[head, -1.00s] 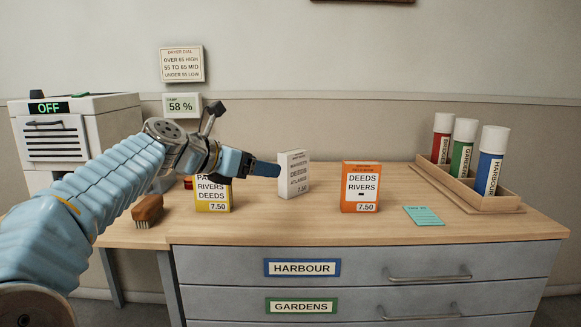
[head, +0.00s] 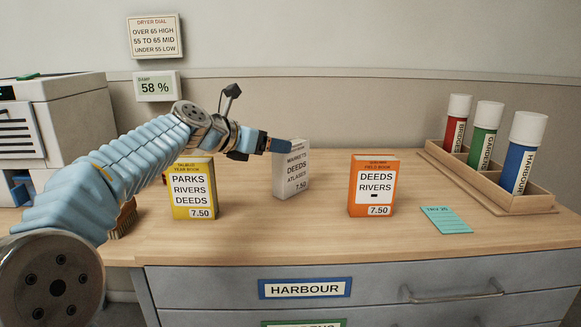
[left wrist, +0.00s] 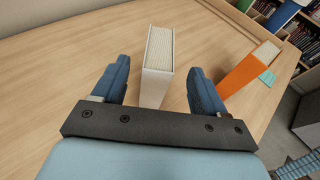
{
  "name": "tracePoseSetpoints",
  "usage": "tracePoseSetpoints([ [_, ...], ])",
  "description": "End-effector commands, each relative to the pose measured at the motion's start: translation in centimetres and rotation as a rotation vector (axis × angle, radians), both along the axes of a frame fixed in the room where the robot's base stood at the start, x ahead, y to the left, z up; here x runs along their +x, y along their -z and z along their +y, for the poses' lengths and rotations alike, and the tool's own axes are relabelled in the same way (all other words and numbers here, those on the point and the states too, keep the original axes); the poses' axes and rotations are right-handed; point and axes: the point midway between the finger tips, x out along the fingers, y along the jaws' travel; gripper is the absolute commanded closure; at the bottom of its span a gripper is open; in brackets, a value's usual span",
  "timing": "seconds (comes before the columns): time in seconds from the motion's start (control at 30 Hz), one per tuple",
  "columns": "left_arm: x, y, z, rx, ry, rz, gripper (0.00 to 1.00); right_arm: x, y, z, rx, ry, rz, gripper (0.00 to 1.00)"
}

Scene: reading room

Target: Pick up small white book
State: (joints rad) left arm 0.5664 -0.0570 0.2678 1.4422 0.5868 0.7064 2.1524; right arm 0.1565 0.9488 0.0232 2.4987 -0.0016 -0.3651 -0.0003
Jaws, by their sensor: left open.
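The small white book (head: 293,178) stands upright on the desk, its front showing "MARKETS DEEDS ATLASES" and 7.50. My left gripper (head: 280,145) is at its upper part, and a blue finger covers some of its top in the head view. In the left wrist view the white book (left wrist: 154,85) stands between the two spread blue fingers of my left gripper (left wrist: 159,78), with a gap on each side. The gripper is open and holds nothing.
A yellow book (head: 193,190) stands left of the white one, an orange book (head: 372,187) to its right. A teal card (head: 446,220) lies further right. A wooden rack (head: 480,185) holds red, green and blue tubes.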

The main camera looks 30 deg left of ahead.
Motion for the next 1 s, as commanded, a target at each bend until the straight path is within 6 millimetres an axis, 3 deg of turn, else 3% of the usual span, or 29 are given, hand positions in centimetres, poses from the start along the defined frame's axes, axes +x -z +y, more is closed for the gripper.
tracePoseSetpoints([
  [0.17,1.4,0.4,-0.3,0.001,0.001,0.000,0.28,0.0,-0.2,0.1,0.001,-0.001,0.000,0.57],
  [0.43,5.2,1.3,-1.1,0.000,0.002,0.001,0.28,-0.1,-1.0,0.3,0.004,-0.005,0.002,0.57],
  [0.73,5.8,1.6,-1.2,0.001,0.000,-0.001,0.28,-0.1,-0.9,0.3,0.005,-0.006,0.002,0.57],
  [1.0,5.8,1.6,-1.2,0.001,-0.001,-0.001,0.69,-0.1,-0.9,0.3,0.005,-0.006,0.002,0.57],
])
